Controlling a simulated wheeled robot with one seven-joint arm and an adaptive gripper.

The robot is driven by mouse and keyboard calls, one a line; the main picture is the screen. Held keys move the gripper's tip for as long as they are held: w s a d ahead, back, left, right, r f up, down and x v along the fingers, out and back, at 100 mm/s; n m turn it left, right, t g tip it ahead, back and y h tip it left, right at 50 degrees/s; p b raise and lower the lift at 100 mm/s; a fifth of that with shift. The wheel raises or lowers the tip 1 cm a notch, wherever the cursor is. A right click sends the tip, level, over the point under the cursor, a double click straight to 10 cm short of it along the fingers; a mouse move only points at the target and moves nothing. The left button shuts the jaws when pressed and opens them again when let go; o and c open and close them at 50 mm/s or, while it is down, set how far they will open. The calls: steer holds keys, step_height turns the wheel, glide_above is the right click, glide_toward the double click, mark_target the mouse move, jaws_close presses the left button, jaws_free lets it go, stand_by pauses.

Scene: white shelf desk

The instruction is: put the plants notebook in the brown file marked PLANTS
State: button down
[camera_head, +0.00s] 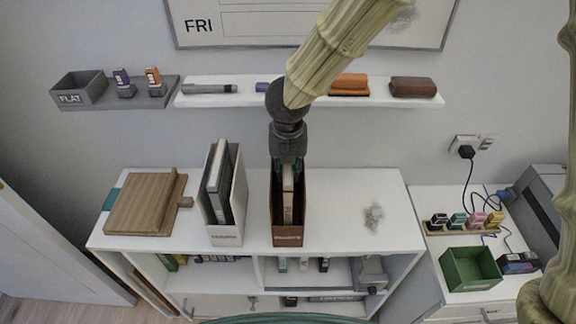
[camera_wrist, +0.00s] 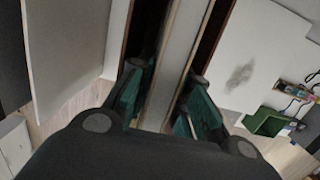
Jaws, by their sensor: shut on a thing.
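The brown file (camera_head: 287,237) stands upright on the white shelf top, a little right of its middle. Its front label is too small to read surely. A slim notebook with a light spine (camera_head: 287,205) stands upright inside it, between the file's walls. My gripper (camera_head: 288,170) points down over the file, its fingers at the notebook's upper part. In the wrist view, my teal fingers (camera_wrist: 162,95) are shut on the pale notebook (camera_wrist: 172,62), one on each side. The file's dark brown walls (camera_wrist: 212,32) show beside it. The notebook's lower end and cover are hidden.
A white file (camera_head: 238,190) holding dark notebooks stands left of the brown file. A wooden stand (camera_head: 145,205) is further left. A grey smudge (camera_head: 373,216) marks the clear top at right. A narrow wall shelf (camera_head: 225,98) with pens and erasers runs behind my arm. A green box (camera_head: 470,268) sits right.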

steer(key=shift+f, duration=0.1)
steer(key=c, duration=1.6)
jaws_free()
steer(key=r, duration=0.4)
steer(key=s+r+b, duration=0.1)
steer(key=r, duration=0.3)
steer(key=s+r, duration=0.1)
steer(key=r, duration=0.3)
steer(key=shift+w, duration=0.1)
